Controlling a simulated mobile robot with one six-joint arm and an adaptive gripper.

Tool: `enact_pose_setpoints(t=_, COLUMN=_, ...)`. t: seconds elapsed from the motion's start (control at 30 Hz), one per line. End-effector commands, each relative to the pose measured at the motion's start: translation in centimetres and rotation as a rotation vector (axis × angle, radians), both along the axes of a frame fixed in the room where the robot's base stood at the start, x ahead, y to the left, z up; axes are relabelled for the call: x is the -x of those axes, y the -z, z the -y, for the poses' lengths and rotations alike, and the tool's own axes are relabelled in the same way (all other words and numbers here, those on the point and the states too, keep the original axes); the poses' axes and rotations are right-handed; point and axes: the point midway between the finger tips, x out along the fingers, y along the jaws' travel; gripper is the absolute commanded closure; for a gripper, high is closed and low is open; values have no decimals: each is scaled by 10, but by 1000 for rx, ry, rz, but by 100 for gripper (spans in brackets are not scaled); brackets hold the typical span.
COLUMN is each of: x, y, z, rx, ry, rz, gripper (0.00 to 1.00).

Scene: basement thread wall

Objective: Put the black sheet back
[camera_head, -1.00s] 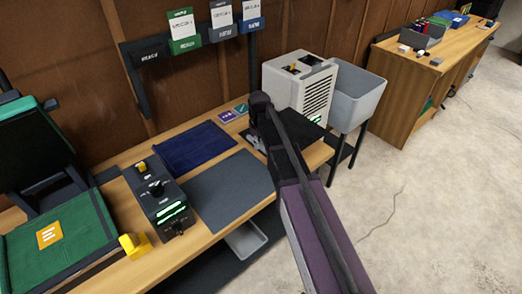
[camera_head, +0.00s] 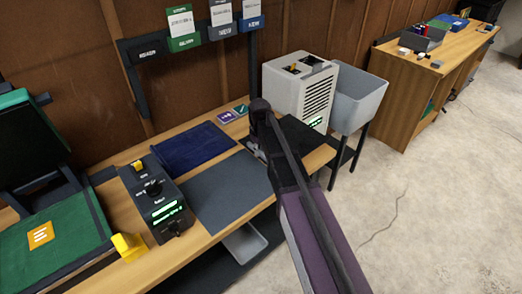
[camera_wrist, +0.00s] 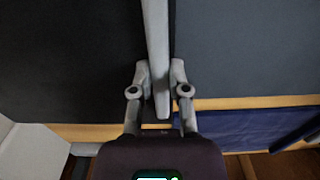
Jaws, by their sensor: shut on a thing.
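The black sheet (camera_head: 302,136) lies at the right end of the workbench, in front of the beige machine, partly hidden by my arm. In the wrist view the black sheet (camera_wrist: 65,60) fills the left side. My gripper (camera_head: 257,150) is at its left edge, low over the bench. The exact grip on the sheet is hidden by the fingers.
A grey sheet (camera_head: 230,190) lies just left of my gripper, with a blue cloth (camera_head: 192,148) behind it. A control box (camera_head: 160,200) stands further left. The beige machine (camera_head: 300,88) and grey basin (camera_head: 358,98) are at the right. Labelled holders (camera_head: 184,42) hang above.

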Motion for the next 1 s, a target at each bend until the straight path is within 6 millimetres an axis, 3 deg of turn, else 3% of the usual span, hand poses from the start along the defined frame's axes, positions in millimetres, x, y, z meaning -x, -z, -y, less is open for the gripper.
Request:
enact_pose_setpoints(t=0.47, x=0, y=8, z=0, rx=0, ry=0, rz=0, gripper=100)
enact_pose_setpoints(t=0.5, x=0, y=7, z=0, rx=0, ry=0, rz=0, gripper=70)
enact_pose_setpoints(t=0.6, x=0, y=7, z=0, rx=0, ry=0, rz=0, gripper=44)
enact_pose_setpoints(t=1.0, x=0, y=7, z=1, rx=0, ry=1, rz=0, gripper=44)
